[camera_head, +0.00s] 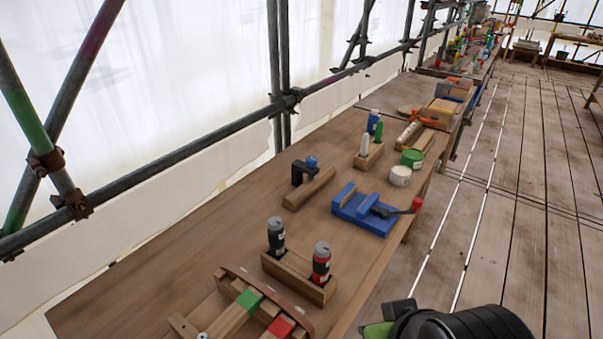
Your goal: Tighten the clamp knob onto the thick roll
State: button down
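A black clamp (298,173) stands at the far end of a thick wooden roll (309,189) on the bench. Its blue knob (312,161) sits at the upper right of the clamp, over the roll. I cannot tell whether the knob's screw touches the roll. A black, ribbed part of my arm shows at the bottom right edge, beyond the bench's right side. My gripper's fingers are not visible, and nothing of mine is near the clamp.
The wooden bench (200,237) also holds a blue vise-like fixture (357,222) with a red-ended handle, a block with two bottles (275,238), and a white tub (400,176). Scaffold poles run along the left. The plank floor (500,230) at right is clear.

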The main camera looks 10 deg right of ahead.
aim_at(310, 163)
jog(key=i+l+u, duration=0.25)
jog(key=l+u, duration=0.2)
jog(key=i+l+u, duration=0.2)
jog(key=l+u, duration=0.25)
jog(key=i+l+u, duration=0.1)
jog(key=l+u, duration=1.2)
jog(key=l, duration=0.2)
jog(key=k+l+u, duration=0.2)
jog(key=l+u, duration=0.25)
jog(key=l, duration=0.1)
